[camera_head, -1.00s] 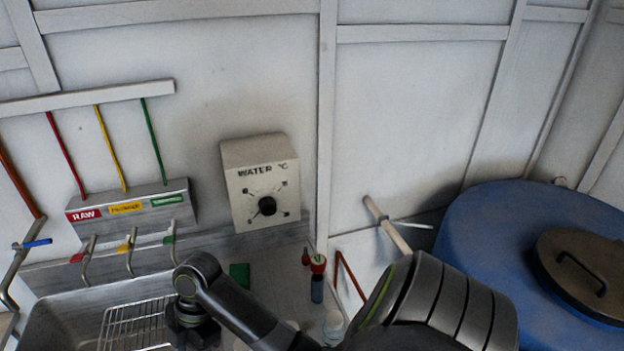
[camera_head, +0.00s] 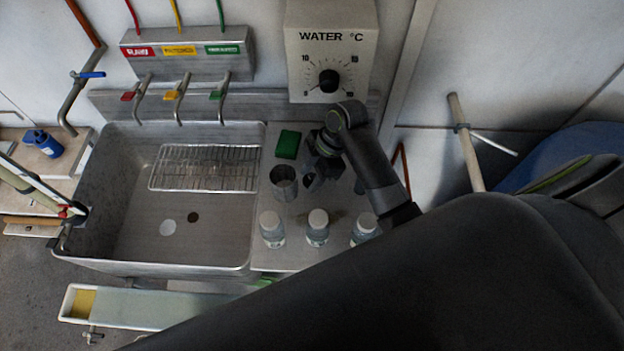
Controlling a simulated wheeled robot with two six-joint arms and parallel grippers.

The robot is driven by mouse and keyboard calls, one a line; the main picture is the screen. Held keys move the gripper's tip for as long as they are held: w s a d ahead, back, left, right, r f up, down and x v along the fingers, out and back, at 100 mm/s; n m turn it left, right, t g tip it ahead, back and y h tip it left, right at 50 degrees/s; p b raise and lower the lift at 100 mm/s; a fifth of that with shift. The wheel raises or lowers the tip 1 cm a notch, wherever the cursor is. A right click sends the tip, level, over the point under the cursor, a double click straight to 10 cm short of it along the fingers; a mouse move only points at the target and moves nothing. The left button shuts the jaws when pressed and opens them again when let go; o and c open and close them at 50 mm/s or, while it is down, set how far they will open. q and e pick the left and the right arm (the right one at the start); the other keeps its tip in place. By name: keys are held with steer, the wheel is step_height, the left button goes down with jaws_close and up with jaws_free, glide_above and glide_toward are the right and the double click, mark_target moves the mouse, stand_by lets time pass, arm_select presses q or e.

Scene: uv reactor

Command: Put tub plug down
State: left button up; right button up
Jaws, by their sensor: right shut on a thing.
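My right gripper (camera_head: 312,178) is over the metal ledge to the right of the sink (camera_head: 130,195), close beside a metal cup (camera_head: 284,183). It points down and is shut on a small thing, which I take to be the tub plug. The plug is mostly hidden by the fingers, and its shape cannot be made out. On the sink floor lie a pale round disc (camera_head: 168,227) and a smaller dark brown round spot (camera_head: 193,216). I cannot tell which of these is the drain. My left gripper is out of view.
A wire rack (camera_head: 205,168) covers the back of the sink. Several white-capped bottles (camera_head: 317,228) line the ledge's front, with a green block (camera_head: 288,144) behind. Three taps (camera_head: 180,98) and the water dial box (camera_head: 331,50) are at the back. The front of the sink floor is mostly clear.

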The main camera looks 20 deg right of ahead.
steer(key=f, duration=0.3)
steer(key=shift+d+f, duration=0.25)
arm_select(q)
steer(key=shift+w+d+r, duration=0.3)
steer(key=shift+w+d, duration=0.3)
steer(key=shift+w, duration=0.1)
arm_select(e)
steer(key=shift+a+f, duration=0.1)
steer(key=shift+f, duration=0.05)
steer(key=shift+f, duration=0.15)
steer(key=o, duration=1)
steer(key=shift+c, duration=0.2)
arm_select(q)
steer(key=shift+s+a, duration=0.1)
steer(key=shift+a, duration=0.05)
